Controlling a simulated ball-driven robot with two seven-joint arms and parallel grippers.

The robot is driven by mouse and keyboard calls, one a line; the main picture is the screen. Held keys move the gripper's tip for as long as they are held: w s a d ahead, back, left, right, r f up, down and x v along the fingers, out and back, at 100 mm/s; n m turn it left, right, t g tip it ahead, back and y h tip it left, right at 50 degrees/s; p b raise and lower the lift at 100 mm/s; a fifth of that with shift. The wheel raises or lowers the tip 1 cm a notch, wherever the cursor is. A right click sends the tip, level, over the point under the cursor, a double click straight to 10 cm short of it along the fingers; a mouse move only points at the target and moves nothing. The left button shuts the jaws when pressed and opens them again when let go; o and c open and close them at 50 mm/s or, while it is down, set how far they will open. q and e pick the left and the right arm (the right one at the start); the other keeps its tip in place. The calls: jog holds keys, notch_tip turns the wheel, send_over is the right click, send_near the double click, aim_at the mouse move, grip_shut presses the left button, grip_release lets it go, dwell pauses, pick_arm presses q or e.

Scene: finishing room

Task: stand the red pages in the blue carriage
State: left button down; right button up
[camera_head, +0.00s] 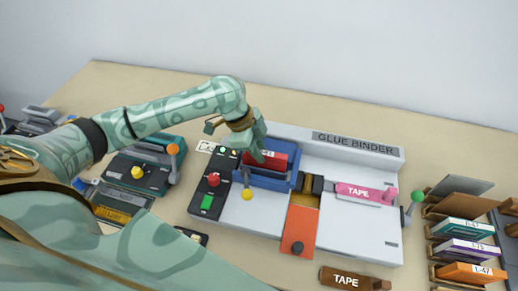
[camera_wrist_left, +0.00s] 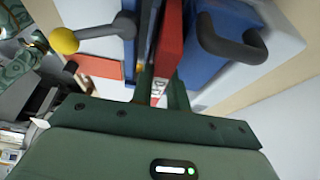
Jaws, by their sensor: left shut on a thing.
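The red pages (camera_head: 282,160) stand upright in the blue carriage (camera_head: 254,180) of the glue binder, between its walls, as far as I can see. My left gripper (camera_head: 258,154) is above the left end of the carriage and shut on the red pages. In the left wrist view, the red pages (camera_wrist_left: 169,42) run between the fingers (camera_wrist_left: 158,92), with the blue carriage (camera_wrist_left: 208,62) on both sides. The lower edge of the pages is hidden, so I cannot tell whether it touches the carriage floor. My right gripper is out of view.
The white glue binder (camera_head: 345,225) carries a pink tape piece (camera_head: 358,192), an orange plate (camera_head: 298,235) and a button panel (camera_head: 209,190). A brown tape block (camera_head: 345,281) lies in front. A rack of labelled blocks (camera_head: 468,250) stands right; teal machines (camera_head: 140,168) stand left.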

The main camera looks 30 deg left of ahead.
pick_arm(q)
jog(key=shift+r+p, duration=0.1)
jog(key=shift+p, duration=0.4)
jog(key=shift+f, duration=0.55)
jog(key=c, duration=1.6)
grip_release()
jog(key=shift+c, duration=0.2)
jog(key=p+v, duration=0.5)
jog(key=shift+r+p, duration=0.3)
jog(key=shift+p, duration=0.05)
jog(key=p+v, duration=0.5)
jog(key=p, duration=0.1)
jog(key=shift+a+r, duration=0.25)
